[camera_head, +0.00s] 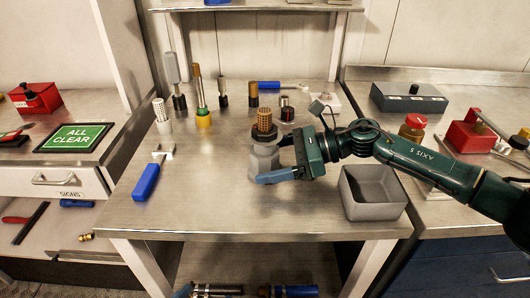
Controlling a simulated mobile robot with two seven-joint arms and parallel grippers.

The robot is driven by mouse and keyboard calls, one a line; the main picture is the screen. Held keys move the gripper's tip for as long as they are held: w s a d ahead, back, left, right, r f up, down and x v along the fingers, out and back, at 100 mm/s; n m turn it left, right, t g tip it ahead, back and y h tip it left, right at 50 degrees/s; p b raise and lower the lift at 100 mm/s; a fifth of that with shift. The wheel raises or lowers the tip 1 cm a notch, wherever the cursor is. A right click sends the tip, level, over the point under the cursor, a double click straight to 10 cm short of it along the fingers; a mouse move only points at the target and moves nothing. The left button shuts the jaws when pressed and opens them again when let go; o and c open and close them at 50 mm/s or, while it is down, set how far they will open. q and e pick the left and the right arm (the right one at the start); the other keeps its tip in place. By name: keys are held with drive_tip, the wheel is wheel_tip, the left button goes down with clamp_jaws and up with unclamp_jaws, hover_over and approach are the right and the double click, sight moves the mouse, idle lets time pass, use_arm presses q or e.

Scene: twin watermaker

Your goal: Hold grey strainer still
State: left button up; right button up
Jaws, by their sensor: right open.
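The grey strainer (264,162) appears to be the grey faceted body standing upright near the middle of the steel table. A dark collar (265,137) and a brown mesh cylinder (264,119) sit on top of it. My right gripper (272,160) reaches in from the right and is open. One finger lies on the far right side of the grey body, and the blue near finger lies in front of its lower part. I cannot tell whether either finger touches it. My left gripper is not in view.
An open grey bin (374,207) stands right of the strainer, below my right arm. A blue-handled tool (147,182) lies at left. Several upright parts, including a white mesh cylinder (160,112) and a yellow-based rod (203,118), stand behind. The front table is clear.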

drive_tip(key=c, duration=1.4)
drive_tip(key=shift+o, duration=0.2)
drive_tip(key=o, duration=1.2)
drive_tip(key=shift+c, duration=0.2)
drive_tip(key=shift+c, duration=0.5)
drive_tip(key=c, duration=1.1)
drive_tip(key=shift+o, duration=0.2)
